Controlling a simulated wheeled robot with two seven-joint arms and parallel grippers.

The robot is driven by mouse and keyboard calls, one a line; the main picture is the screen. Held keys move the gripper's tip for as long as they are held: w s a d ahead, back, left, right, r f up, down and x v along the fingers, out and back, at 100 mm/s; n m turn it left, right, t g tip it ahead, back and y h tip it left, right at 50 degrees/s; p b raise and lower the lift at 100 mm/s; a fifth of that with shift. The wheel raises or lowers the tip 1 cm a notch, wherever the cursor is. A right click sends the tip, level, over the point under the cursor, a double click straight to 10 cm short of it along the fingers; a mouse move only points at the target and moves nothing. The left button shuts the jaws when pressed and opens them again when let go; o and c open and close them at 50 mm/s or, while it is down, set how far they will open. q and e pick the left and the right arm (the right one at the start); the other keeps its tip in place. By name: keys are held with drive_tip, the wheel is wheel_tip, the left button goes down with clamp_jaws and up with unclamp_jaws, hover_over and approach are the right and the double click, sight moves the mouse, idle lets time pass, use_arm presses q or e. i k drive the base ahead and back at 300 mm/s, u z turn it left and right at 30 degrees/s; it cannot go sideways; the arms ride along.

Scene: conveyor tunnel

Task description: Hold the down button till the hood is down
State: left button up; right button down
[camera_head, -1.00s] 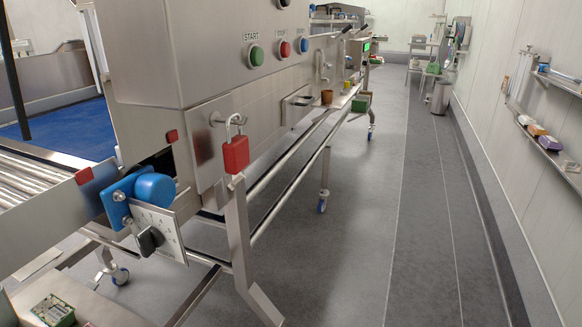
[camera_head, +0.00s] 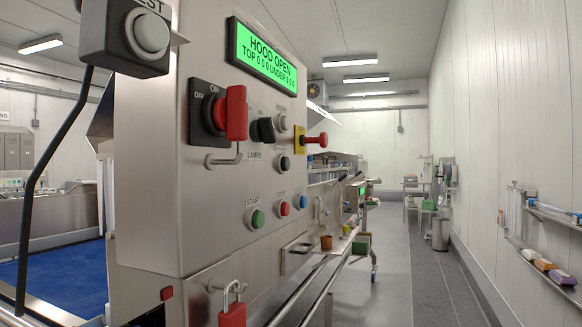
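The steel control panel (camera_head: 175,215) fills the left of the head view. Its green display (camera_head: 262,55) reads "HOOD OPEN". A pale button (camera_head: 283,122) sits above a dark button (camera_head: 284,163) on the right part of the panel; their small labels are too blurred to read, so I cannot tell which is the down button. Below them are the green START button (camera_head: 257,219), a red button (camera_head: 284,208) and a blue button (camera_head: 303,202). The hood itself is not clearly identifiable. Neither of my grippers is in view.
A red-handled rotary switch (camera_head: 236,112), a black LAMPS knob (camera_head: 263,130) and a red knob on a yellow plate (camera_head: 317,140) stick out from the panel. A grey button box (camera_head: 125,38) hangs at upper left. The floor aisle (camera_head: 405,270) on the right is clear.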

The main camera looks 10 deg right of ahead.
sight(285, 162)
drive_tip(key=z, duration=1.95)
drive_tip(key=i, duration=0.9)
drive_tip(key=u, duration=2.5)
